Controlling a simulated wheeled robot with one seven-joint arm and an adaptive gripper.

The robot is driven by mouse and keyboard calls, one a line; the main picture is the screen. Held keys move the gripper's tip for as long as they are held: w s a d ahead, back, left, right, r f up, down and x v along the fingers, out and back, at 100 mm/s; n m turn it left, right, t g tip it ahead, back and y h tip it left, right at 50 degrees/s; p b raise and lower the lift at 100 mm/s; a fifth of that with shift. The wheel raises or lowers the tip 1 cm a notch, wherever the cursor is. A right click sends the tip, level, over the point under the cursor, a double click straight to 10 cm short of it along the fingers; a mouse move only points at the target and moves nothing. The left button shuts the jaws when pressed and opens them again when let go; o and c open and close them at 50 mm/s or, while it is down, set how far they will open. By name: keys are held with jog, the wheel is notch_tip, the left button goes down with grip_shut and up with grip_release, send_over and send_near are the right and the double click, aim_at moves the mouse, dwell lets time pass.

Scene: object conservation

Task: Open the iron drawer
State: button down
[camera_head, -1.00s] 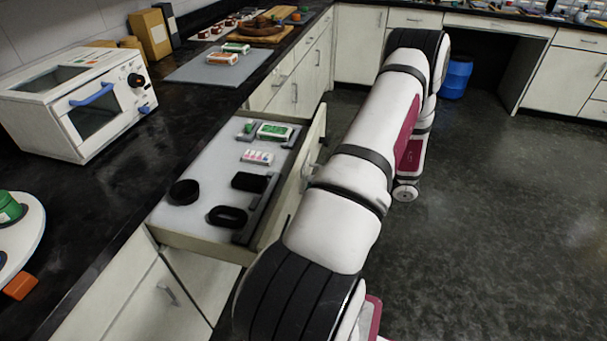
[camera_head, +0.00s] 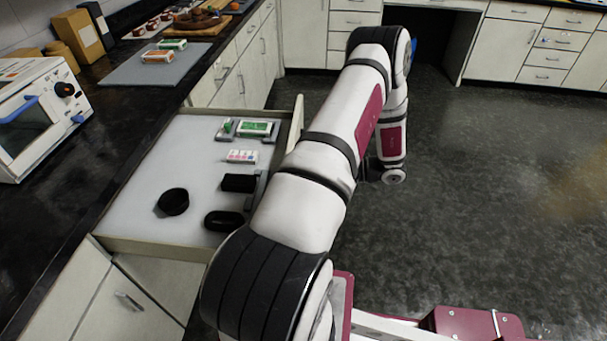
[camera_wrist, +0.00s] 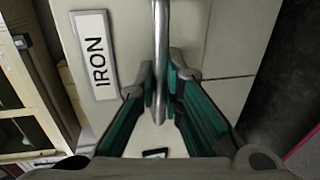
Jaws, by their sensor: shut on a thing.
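The iron drawer (camera_head: 165,135) is pulled well out from the counter in the head view, and its white floor shows. In the wrist view its front panel (camera_wrist: 215,45) carries a label (camera_wrist: 94,58) reading "IRON". My gripper (camera_wrist: 160,88) is shut on the metal bar handle (camera_wrist: 161,40), with a teal finger on each side of it. In the head view the gripper and handle are hidden behind my arm, which lies along the drawer's right side.
In the drawer lie a black ring (camera_head: 173,201), a black oval item (camera_head: 223,221), a black block (camera_head: 238,183), a small white box (camera_head: 242,156) and a green-and-white box (camera_head: 254,128). A white oven (camera_head: 38,115) stands on the dark counter. Open floor (camera_head: 480,190) lies to the right.

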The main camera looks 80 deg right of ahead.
jog(key=c, duration=1.7)
grip_release()
jog(key=v, duration=1.2)
jog(key=shift+d, duration=0.1)
jog(key=shift+w, duration=0.1)
